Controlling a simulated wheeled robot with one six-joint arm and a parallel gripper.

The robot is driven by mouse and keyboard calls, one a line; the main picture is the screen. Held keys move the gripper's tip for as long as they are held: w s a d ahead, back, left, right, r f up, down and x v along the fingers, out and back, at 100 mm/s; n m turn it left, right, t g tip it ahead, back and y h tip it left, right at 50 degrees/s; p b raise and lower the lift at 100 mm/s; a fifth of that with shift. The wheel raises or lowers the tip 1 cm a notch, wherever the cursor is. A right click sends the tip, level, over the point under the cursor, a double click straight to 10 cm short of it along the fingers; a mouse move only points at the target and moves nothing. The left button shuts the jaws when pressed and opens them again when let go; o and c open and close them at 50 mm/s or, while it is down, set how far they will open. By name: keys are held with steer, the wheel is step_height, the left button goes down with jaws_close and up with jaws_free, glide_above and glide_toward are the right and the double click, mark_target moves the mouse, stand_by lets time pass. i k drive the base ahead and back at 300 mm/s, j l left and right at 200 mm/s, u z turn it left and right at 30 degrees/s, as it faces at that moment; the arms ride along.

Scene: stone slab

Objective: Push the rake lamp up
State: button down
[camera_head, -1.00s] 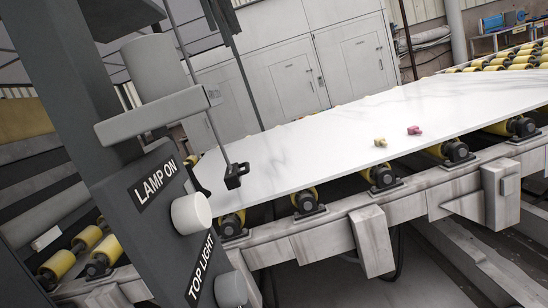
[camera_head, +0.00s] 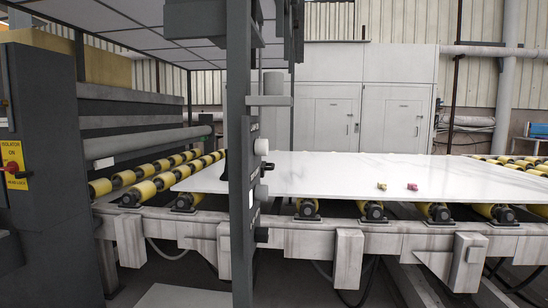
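No part that I can name for sure as the rake lamp shows. A dark upright post (camera_head: 240,130) stands in the middle of the view. It carries a grey bracket with a short grey cylinder (camera_head: 273,83) on it. Dark bars (camera_head: 289,35) hang at the top. My gripper is not in view.
A white stone slab (camera_head: 330,175) lies on yellow rollers (camera_head: 372,211) behind the post. A yellow piece (camera_head: 382,186) and a pink piece (camera_head: 412,187) lie on it. A dark cabinet with a red-and-yellow isolator switch (camera_head: 13,171) stands at the left. Grey cabinets (camera_head: 385,95) line the back.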

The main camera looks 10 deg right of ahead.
mark_target(264, 169)
steer(key=i+l, duration=1.35)
steer(key=i, duration=0.25)
steer(key=i+l+u, duration=0.15)
steer(key=i+l, duration=1.15)
steer(key=i, duration=0.25)
